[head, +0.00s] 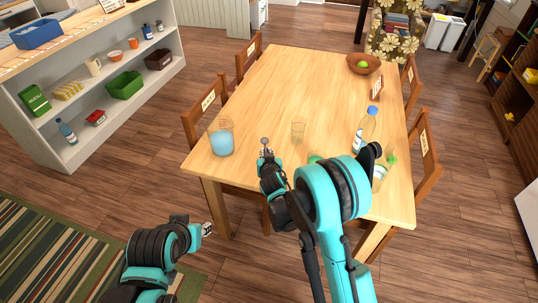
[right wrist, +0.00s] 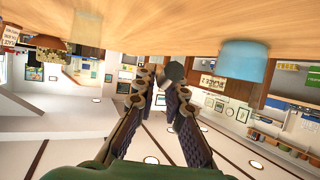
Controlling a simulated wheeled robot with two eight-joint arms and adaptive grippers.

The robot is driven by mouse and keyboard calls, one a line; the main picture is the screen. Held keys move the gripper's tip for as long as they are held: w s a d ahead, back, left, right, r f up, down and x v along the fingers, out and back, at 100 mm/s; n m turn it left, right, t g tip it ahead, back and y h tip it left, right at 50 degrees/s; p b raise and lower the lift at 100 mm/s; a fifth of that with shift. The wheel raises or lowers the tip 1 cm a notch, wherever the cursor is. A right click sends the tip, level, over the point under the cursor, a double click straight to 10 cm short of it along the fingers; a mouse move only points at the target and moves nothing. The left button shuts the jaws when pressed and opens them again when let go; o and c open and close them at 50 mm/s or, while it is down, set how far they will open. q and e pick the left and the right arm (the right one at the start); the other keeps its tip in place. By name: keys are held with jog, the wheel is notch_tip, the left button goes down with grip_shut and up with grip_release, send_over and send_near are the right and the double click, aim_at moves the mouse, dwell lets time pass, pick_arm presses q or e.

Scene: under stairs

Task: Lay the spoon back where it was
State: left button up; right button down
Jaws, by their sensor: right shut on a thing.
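A small grey spoon (head: 264,141) shows at the tip of my right gripper (head: 266,153), over the near part of the wooden table (head: 310,85). My right gripper is shut on it. In the right wrist view, which looks upside down, the spoon's grey end (right wrist: 172,73) sticks out between the fingers, close to the table surface; its handle is mostly hidden. My left gripper (head: 208,229) is low, off the table's near left corner, with no object visible in it; its finger gap is too small to judge.
A blue-bottomed cup (head: 221,143) stands left of my right gripper, a clear glass (head: 298,131) right of it. A blue-capped bottle (head: 364,133) and a jar (head: 379,177) stand further right, partly behind my arm. A wooden bowl (head: 353,66) is at the far end.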

jog(key=shift+f+b, duration=0.4)
jog(key=shift+f, duration=0.1)
notch_tip(320, 180, down, 5)
jog(key=b, duration=0.3)
jog(key=shift+f, duration=0.4)
jog(key=shift+f, duration=0.6)
jog(key=c, duration=1.5)
grip_release()
jog(key=shift+c, duration=0.2)
jog(key=shift+o, duration=0.2)
jog(key=shift+s, duration=0.15)
